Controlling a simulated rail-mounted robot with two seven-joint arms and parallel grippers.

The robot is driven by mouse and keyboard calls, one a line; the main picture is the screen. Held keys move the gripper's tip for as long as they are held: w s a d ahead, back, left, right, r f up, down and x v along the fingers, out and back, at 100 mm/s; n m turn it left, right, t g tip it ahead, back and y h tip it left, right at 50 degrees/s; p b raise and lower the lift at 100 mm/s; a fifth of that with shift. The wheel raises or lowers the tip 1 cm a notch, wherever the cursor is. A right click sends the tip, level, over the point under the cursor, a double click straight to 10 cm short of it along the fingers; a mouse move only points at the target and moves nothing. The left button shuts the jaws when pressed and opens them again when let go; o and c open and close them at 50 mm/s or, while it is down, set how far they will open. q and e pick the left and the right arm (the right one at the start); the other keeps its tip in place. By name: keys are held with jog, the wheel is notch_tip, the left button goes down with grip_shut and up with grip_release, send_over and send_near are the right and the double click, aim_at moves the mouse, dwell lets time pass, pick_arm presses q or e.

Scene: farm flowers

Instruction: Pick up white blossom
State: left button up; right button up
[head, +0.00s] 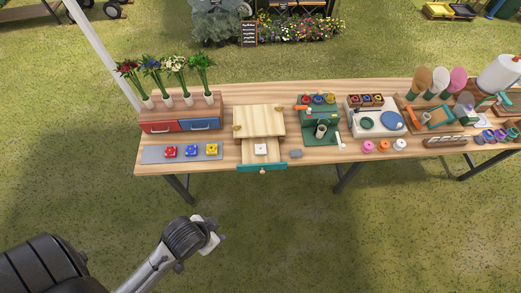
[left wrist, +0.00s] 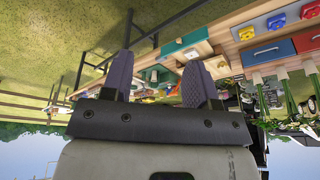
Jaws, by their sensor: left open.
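A small white blossom (head: 260,149) with a dark centre lies in a pulled-out wooden drawer with a teal front (head: 262,168), under a light wooden box (head: 259,120) on the table. My left gripper (head: 212,236) is in front of the table, below and to the left of the drawer in the head view, well apart from it. In the left wrist view, its two purple-grey fingers (left wrist: 157,78) are spread with nothing between them. The teal drawer front (left wrist: 183,42) also shows there, upside down. My right gripper is not in view.
A green stand (head: 320,120) and a grey stone (head: 295,154) are to the right. Grass in front is open.

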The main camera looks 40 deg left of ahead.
pick_arm(q)
jog(key=o, duration=0.7)
jog(key=shift+d, duration=0.2)
jog(key=shift+c, duration=0.2)
